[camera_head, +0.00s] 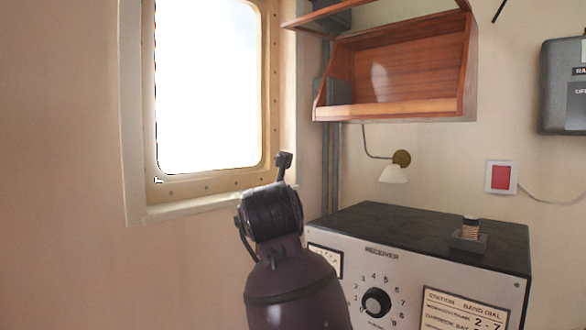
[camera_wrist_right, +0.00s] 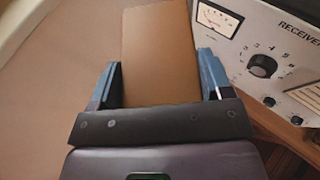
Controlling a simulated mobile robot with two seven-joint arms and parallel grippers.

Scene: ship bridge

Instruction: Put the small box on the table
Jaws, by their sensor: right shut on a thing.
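In the right wrist view, a plain brown small box (camera_wrist_right: 160,35) stands between the two blue fingers of my right gripper (camera_wrist_right: 160,72). A strip of brown wooden surface, perhaps the table (camera_wrist_right: 290,132), shows under the receiver at the lower right. In the head view, one of my arms rises at the bottom centre, but the box and gripper fingers do not show there. My left gripper is in neither view.
A grey receiver (camera_head: 420,255) with a black top stands right of my arm; it also shows close to the right finger in the wrist view (camera_wrist_right: 265,45). A small object (camera_head: 470,232) sits on it. A wooden shelf (camera_head: 400,75), wall lamp (camera_head: 393,172) and bright window (camera_head: 208,85) are behind.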

